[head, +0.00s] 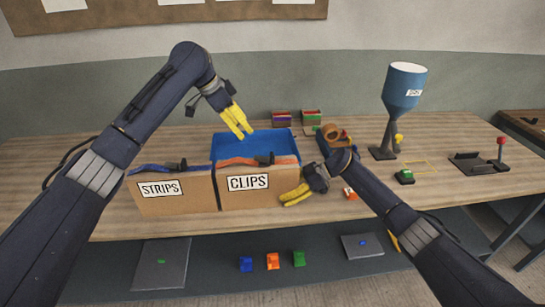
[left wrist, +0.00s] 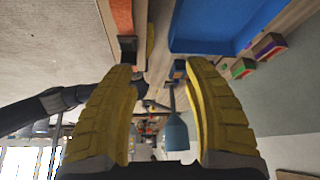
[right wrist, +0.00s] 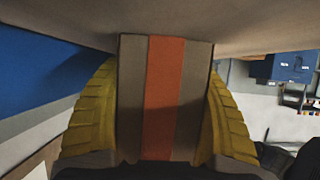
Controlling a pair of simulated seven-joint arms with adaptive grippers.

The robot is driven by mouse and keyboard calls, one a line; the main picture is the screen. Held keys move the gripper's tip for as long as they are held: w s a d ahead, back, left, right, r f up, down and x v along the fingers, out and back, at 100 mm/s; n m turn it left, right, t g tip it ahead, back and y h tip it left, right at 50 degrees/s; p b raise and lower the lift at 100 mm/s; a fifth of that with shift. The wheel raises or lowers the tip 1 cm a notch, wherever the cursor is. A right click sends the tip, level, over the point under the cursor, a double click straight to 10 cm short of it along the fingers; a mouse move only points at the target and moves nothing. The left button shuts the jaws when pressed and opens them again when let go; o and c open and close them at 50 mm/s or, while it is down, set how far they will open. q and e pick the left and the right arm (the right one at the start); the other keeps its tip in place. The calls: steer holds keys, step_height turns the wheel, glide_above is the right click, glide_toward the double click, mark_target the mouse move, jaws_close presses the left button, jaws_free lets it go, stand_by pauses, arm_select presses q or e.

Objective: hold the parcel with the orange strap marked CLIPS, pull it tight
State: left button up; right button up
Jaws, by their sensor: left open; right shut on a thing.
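The cardboard parcel marked CLIPS (head: 250,200) stands near the front of the table. An orange strap (head: 234,161) with a dark buckle (head: 265,160) runs over its top; the strap also shows in the left wrist view (left wrist: 121,16). My right gripper (head: 295,195) is shut on the parcel's right end. In the right wrist view its yellow fingers lie on both sides of the cardboard, with the orange strap (right wrist: 164,100) between them. My left gripper (head: 236,120) is open and empty, above and behind the parcel, clear of the strap.
The parcel marked STRIPS (head: 185,202), with a blue strap, adjoins on the left. A blue tray (head: 228,142) lies behind. A blue hopper (head: 405,84) on a stand, a green button (head: 405,176) and small bins (head: 281,119) stand farther back and right.

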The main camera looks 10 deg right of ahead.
mark_target(271, 154)
arm_select(q)
steer(key=s+d+r+m+g+y, duration=0.1)
steer(key=s+d+m, duration=0.1)
steer(key=s+d, duration=0.3)
steer(key=x, duration=1.1)
steer(key=shift+w+a, duration=0.1)
steer(key=shift+a, duration=0.05)
steer(key=c, duration=1.1)
steer(key=shift+f, duration=0.1)
jaws_close()
steer(key=shift+f, duration=0.1)
